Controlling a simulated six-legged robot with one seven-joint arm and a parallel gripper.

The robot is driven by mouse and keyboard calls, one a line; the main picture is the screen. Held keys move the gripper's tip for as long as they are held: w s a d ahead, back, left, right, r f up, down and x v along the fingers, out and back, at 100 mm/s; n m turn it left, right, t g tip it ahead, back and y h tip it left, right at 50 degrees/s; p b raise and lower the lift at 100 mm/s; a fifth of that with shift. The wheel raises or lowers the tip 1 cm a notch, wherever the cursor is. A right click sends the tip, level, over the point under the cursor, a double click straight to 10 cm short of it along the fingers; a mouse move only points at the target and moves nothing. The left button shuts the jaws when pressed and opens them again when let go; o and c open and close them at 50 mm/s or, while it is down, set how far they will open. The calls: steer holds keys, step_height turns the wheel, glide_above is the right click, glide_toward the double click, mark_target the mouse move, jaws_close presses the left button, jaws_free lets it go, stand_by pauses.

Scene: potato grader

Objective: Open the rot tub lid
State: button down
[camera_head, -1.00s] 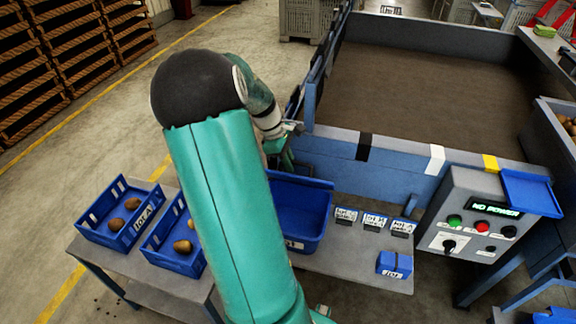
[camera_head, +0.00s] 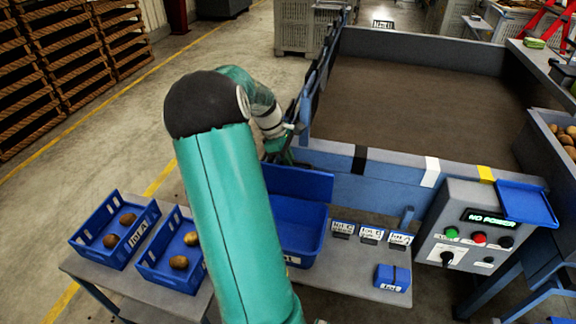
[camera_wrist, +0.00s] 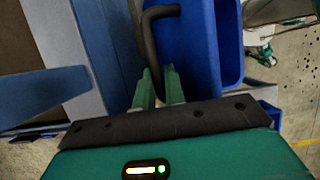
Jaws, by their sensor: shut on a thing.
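The rot tub appears to be the open blue tub (camera_head: 297,228) on the table, partly hidden behind my arm. A blue panel (camera_head: 297,182), which looks like its lid, stands raised at the tub's back edge, against the grader's side. In the wrist view, a dark bent handle (camera_wrist: 148,45) runs down between the fingers, in front of a blue surface (camera_wrist: 205,50). My gripper (camera_wrist: 159,88) is shut on this handle. In the head view my gripper (camera_head: 284,152) is at the top of the raised panel, and its fingertips are hard to make out.
Two blue crates with potatoes (camera_head: 92,243) (camera_head: 146,268) stand on the table at left. Several small labelled holders (camera_head: 371,235) and a small blue box (camera_head: 392,278) lie right of the tub. A control box (camera_head: 462,235) reads "NO POWER". The grader wall (camera_head: 335,160) runs behind.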

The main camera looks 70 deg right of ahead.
mark_target(293, 150)
steer(key=d, duration=0.2)
steer(key=w+d, duration=0.1)
steer(key=d, duration=0.1)
steer(key=shift+w+d, duration=0.1)
steer(key=shift+d, duration=0.25)
stand_by(0.3)
steer(key=c, duration=1.6)
jaws_free()
steer(key=shift+c, duration=0.2)
steer(key=shift+d+r, duration=0.1)
step_height(293, 150, up, 8)
steer(key=shift+s, duration=0.25)
